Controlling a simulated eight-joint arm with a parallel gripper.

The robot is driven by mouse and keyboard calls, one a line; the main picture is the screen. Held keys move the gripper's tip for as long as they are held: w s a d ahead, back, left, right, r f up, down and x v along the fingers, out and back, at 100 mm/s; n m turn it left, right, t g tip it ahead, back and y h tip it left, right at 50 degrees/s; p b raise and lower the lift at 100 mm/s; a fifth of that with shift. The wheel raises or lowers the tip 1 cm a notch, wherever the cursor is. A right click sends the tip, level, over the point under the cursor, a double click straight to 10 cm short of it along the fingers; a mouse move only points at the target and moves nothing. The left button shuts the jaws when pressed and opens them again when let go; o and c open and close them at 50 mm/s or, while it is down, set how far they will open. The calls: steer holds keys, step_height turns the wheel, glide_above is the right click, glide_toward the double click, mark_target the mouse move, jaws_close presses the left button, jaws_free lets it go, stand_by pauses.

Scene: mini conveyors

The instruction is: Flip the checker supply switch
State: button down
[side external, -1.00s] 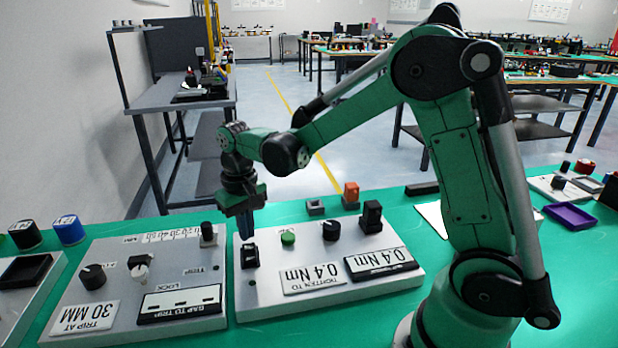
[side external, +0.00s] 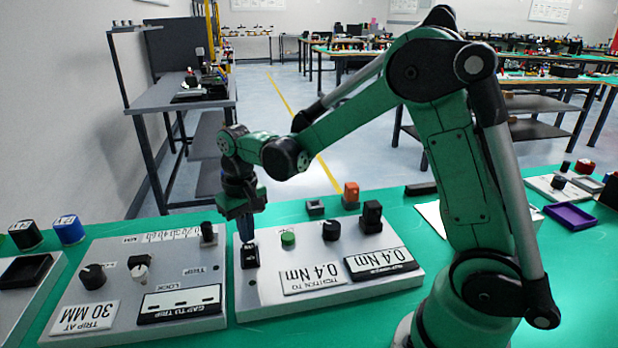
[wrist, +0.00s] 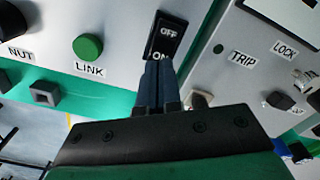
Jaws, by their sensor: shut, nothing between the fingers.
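The switch (wrist: 166,40) is a black rocker marked OFF and ON, set in a light grey panel. It also shows in the side view as a small black block (side external: 250,259) at the panel's left end. My gripper (wrist: 154,66) is shut and empty, its two dark blue fingers together and pointing down. In the wrist view the fingertips overlap the ON end of the rocker. In the side view my gripper (side external: 247,241) reaches the far side of the switch. The fingers partly cover the ON lettering, and I cannot tell which way the rocker is tilted.
A green LINK button (wrist: 88,47) and a black knob (side external: 331,230) share the panel. A second panel (side external: 110,257) with knobs and TRIP and LOCK labels lies to the left in the side view. An orange block (side external: 351,192) stands behind. Green bench shows around the panels.

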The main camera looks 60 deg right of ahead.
steer(key=shift+f, duration=0.9)
stand_by(0.3)
steer(key=shift+r, duration=3.5)
steer(key=shift+s+r, duration=0.2)
steer(key=shift+s, duration=0.05)
steer(key=s+a+r+n+t, duration=0.2)
steer(key=s+n+t, duration=0.1)
steer(key=s+t, duration=0.4)
steer(key=shift+s, duration=1)
